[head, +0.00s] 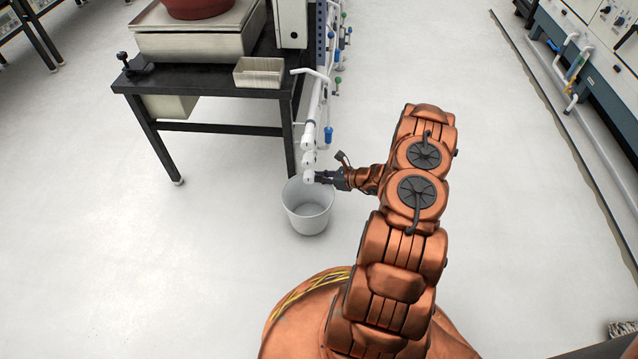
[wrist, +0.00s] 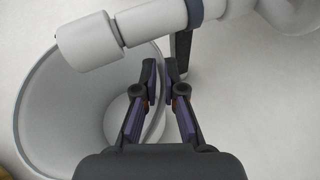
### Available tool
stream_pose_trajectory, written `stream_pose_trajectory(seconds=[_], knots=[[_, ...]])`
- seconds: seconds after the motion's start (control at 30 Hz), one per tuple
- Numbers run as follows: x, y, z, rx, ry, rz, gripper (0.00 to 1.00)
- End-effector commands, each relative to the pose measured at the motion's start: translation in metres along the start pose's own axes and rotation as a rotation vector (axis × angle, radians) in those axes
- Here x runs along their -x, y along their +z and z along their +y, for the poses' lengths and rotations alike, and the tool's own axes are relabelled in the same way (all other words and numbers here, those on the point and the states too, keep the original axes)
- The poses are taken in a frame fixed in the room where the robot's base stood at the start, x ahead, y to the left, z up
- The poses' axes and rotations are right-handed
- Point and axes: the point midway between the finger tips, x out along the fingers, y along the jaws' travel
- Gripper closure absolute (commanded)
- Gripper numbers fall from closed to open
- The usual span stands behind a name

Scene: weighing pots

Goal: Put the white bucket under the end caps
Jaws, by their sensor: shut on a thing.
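The white bucket (head: 308,216) is upright beside the table's front right leg, on or close to the floor; I cannot tell which. My gripper (head: 320,177) reaches it from the right. In the wrist view my gripper (wrist: 161,78) is shut on the bucket's rim, one finger inside and one outside. The bucket (wrist: 40,105) fills the left of that view and its inside looks empty. White end caps (head: 309,157) on pipes line up above the bucket's far side. One end cap (wrist: 88,40) crosses over the bucket's mouth in the wrist view.
A black table (head: 215,92) stands at the back left with a scale (head: 195,45), a red pot (head: 197,8) and a beige tray (head: 259,73). White pipes with coloured valves run along its right side. Benches line the right edge. Floor (head: 120,260) is clear at left.

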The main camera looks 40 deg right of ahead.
Motion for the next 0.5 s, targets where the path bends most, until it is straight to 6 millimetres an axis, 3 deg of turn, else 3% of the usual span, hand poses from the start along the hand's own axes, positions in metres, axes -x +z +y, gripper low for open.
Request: stream_pose_trajectory(seconds=[0.03, 0.17, 0.43, 0.47, 0.5], knots=[[-0.004, -0.011, 0.0, -0.003, -0.001, 0.0, 1.0], [-0.009, -0.025, -0.001, -0.004, 0.001, 0.0, 1.0], [-0.011, -0.026, -0.001, -0.003, 0.0, -0.001, 1.0], [-0.011, -0.026, -0.001, -0.003, 0.0, -0.001, 0.9], [-0.011, -0.026, -0.001, -0.003, 0.0, -0.001, 0.85]])
